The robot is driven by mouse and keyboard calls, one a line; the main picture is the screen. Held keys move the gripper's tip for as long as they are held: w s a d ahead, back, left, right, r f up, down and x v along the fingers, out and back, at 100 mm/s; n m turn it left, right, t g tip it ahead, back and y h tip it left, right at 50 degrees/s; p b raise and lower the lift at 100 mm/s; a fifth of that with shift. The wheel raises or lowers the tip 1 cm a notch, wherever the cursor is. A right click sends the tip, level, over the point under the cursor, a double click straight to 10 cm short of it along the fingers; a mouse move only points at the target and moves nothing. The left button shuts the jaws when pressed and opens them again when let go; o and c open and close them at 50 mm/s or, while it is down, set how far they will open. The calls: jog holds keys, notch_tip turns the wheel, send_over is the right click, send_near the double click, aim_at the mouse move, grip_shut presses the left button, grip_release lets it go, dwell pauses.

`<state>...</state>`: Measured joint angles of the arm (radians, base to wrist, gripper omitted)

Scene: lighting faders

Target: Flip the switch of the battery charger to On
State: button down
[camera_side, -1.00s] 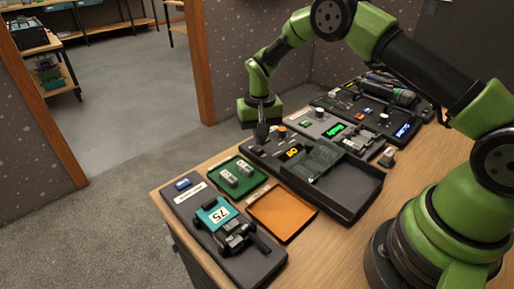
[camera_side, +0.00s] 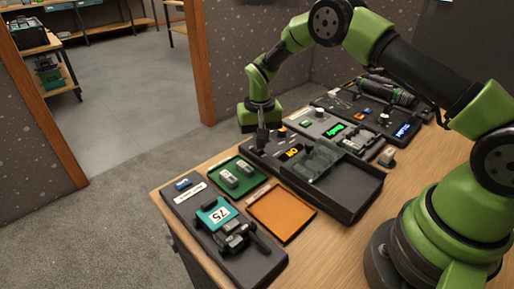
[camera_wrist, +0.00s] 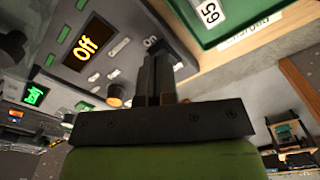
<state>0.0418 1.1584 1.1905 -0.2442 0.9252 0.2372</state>
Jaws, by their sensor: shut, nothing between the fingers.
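The battery charger is a dark panel whose orange display (camera_wrist: 87,42) reads "Off"; in the side view that display (camera_side: 291,153) glows orange. An "On" label (camera_wrist: 151,42) is printed on the panel next to my fingertips in the wrist view. My gripper (camera_wrist: 157,58) is shut and empty, its fingertips down at the panel surface beside that label. In the side view my gripper (camera_side: 262,144) is at the panel's left end. The switch lever cannot be made out; my fingers may hide it. I cannot tell whether they touch it.
A green tray (camera_side: 238,177) with grey blocks lies in front, beside an orange tray (camera_side: 282,212). A clear cover (camera_side: 318,158) rises at the charger's right. Another panel has a green display (camera_side: 334,130).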

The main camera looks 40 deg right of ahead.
jog(key=shift+f, duration=0.65)
jog(key=shift+r, duration=3.5)
